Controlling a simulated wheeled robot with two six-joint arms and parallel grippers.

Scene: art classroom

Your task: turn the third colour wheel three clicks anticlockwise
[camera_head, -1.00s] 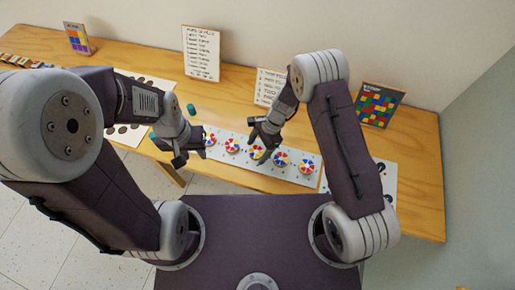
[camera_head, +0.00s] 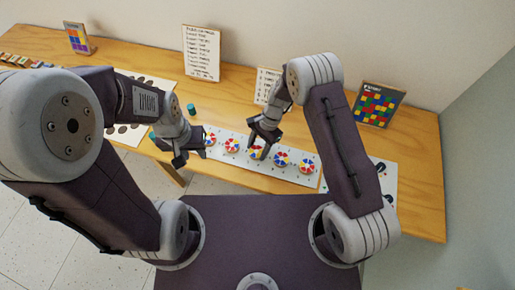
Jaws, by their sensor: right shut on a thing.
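A white strip (camera_head: 220,153) on the table's front part carries a row of several small colour wheels with red, yellow, blue and white sectors. The third colour wheel (camera_head: 257,154) is in the middle of the row, partly hidden by my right gripper. My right gripper (camera_head: 259,146) points down over it and is shut on it. The second wheel (camera_head: 232,146) and fourth wheel (camera_head: 281,159) stand clear on either side. My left gripper (camera_head: 190,158) is open and empty at the table's front edge, near the first wheel (camera_head: 210,140) at the strip's left end.
A teal cylinder (camera_head: 191,109) stands behind the strip. A written card (camera_head: 201,53), a second card (camera_head: 267,86) partly behind my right arm, and a coloured-grid board (camera_head: 379,105) stand at the back. A sheet with dark discs (camera_head: 133,128) lies left.

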